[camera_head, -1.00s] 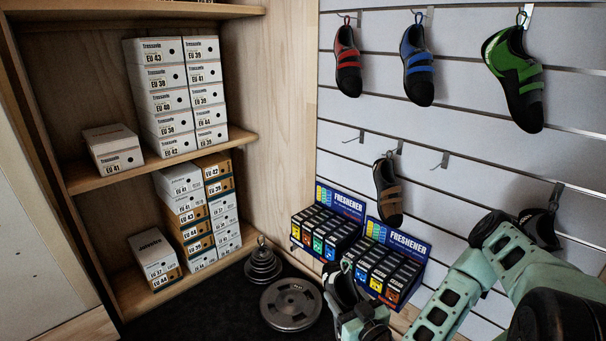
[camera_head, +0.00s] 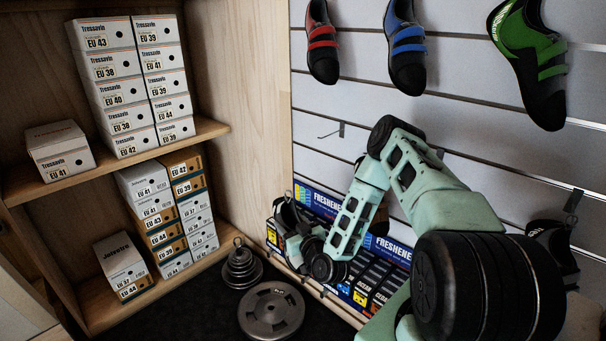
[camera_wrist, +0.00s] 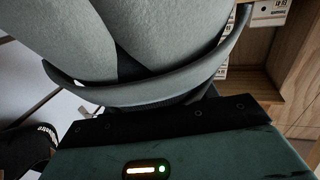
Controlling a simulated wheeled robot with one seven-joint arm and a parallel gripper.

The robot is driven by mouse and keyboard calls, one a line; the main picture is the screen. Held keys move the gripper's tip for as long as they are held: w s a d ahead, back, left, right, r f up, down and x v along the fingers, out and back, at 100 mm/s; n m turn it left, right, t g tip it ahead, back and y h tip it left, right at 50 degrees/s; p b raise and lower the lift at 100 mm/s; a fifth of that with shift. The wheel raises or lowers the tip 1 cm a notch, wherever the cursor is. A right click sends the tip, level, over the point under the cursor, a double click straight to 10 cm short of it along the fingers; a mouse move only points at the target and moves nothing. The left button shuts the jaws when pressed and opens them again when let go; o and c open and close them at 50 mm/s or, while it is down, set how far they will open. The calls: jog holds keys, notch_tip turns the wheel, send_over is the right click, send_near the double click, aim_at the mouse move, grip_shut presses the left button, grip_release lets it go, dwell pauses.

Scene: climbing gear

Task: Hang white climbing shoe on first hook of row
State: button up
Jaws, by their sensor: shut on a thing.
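The white climbing shoe (camera_head: 290,217) is held by my gripper (camera_head: 303,243) in front of the freshener boxes, low at the wall; in the head view it looks mostly dark with a pale part. In the wrist view the pale grey-white shoe (camera_wrist: 150,35) with its grey strap fills the upper part, close against the gripper. The fingertips are hidden. An empty hook (camera_head: 338,132) at the left of the lower row shows up and right of the shoe, apart from it. My arm hides the hooks to its right.
Red (camera_head: 321,45), blue (camera_head: 405,50) and green (camera_head: 530,60) shoes hang on the upper row. A dark shoe (camera_head: 550,240) hangs at lower right. Freshener displays (camera_head: 385,275) stand below the hooks. Weight plates (camera_head: 271,311) lie on the floor. A shelf of shoe boxes (camera_head: 115,85) stands left.

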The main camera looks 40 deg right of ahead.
jog(key=w+d+r+m+g+h, duration=0.25)
jog(key=w+d+r+h, duration=0.35)
jog(key=d+r, duration=0.45)
jog(key=w+d+f+y+b, duration=0.1)
jog(key=w+d+f+b, duration=0.1)
jog(key=d, duration=1.2)
jog(key=shift+m+t+b, duration=0.35)
jog(key=shift+t+b, duration=0.1)
jog(key=shift+b, duration=0.05)
dwell(0.5)
dwell(0.5)
jog(key=o, duration=1.2)
